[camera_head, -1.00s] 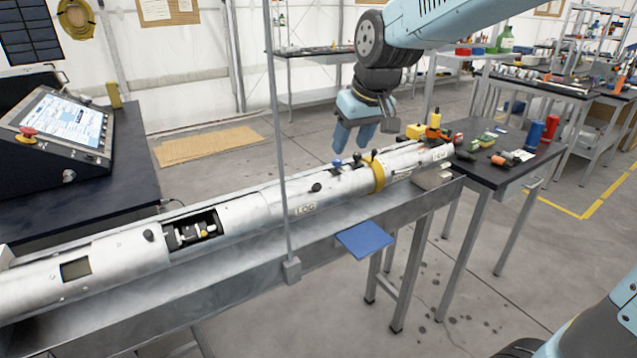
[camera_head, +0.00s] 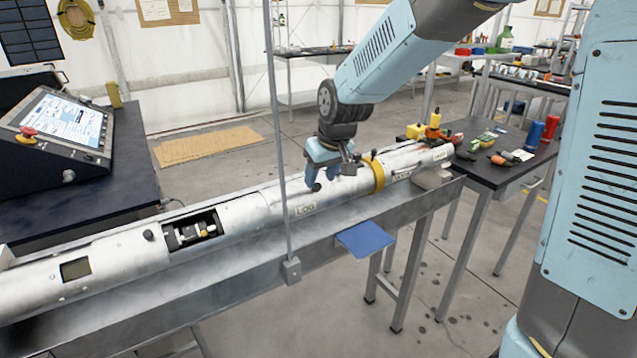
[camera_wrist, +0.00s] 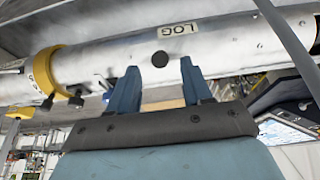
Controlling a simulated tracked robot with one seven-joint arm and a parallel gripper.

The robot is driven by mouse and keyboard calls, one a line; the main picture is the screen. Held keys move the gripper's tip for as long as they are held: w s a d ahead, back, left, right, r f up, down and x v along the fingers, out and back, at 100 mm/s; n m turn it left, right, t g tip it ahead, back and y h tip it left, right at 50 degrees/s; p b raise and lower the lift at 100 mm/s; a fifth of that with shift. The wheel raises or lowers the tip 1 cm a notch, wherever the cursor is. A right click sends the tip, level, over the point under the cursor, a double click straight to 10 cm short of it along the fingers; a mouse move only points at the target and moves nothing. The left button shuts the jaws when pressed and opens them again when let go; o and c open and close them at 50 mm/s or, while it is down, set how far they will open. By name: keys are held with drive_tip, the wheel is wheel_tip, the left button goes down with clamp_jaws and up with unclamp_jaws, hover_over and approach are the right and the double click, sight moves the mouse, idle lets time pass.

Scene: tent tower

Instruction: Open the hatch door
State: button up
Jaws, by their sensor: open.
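A long white metal tube (camera_head: 248,212) lies in a grey trough. A black round knob (camera_head: 316,187) sticks out of it near the LOG label (camera_head: 305,209); no open gap shows around this part, and the hatch door's outline cannot be made out. My gripper (camera_head: 326,181) is at the tube, close to this knob. In the wrist view, my gripper (camera_wrist: 160,67) has its two blue fingers apart, and the knob (camera_wrist: 160,58) shows between and just beyond their tips. Nothing is held. Whether the fingers touch the tube cannot be told.
A yellow ring (camera_head: 374,172) circles the tube to the right of my gripper. A thin upright pole (camera_head: 279,130) stands in front of the tube, left of the gripper. A blue plate (camera_head: 365,238) juts from the trough (camera_head: 240,263). An open cutout (camera_head: 190,232) with parts inside is farther left.

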sight(318, 185)
drive_tip(key=shift+x, duration=1.6)
drive_tip(key=shift+c, duration=0.2)
clamp_jaws()
